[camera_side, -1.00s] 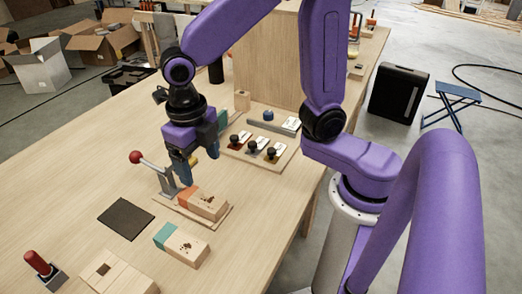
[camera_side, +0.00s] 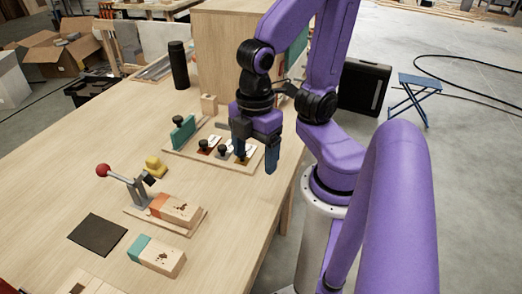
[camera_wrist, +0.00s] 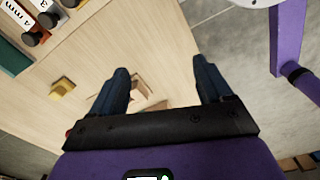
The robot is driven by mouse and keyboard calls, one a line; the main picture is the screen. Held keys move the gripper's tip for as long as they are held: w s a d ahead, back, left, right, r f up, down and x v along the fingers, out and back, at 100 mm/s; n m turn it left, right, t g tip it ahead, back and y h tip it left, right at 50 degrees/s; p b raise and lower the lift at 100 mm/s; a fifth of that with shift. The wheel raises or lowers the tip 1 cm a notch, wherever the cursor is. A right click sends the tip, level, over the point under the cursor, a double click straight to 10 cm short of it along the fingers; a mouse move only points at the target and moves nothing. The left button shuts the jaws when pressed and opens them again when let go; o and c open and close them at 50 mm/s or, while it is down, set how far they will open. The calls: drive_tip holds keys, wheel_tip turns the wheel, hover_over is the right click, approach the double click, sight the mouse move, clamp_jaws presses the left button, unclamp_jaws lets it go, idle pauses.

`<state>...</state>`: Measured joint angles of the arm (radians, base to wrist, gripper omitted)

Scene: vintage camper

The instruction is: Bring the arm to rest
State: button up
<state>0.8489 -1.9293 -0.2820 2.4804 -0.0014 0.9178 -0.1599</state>
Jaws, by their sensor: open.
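My gripper (camera_side: 257,158) hangs in the air near the table's right edge, in front of the board of black-knobbed pieces. It points down and holds nothing.
A board (camera_side: 185,155) carries several knobbed pieces. A red-knobbed lever clamp (camera_side: 128,182) stands by a wooden block (camera_side: 175,209) on a base. Another teal-ended block (camera_side: 157,256), a dark mat (camera_side: 97,235), a yellow piece (camera_side: 155,166) and a black cylinder (camera_side: 178,65) share the table.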

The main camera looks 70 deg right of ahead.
drive_tip(key=shift+s+d+m, duration=0.35)
drive_tip(key=shift+s+m, duration=0.25)
drive_tip(key=shift+m, duration=0.2)
idle(0.8)
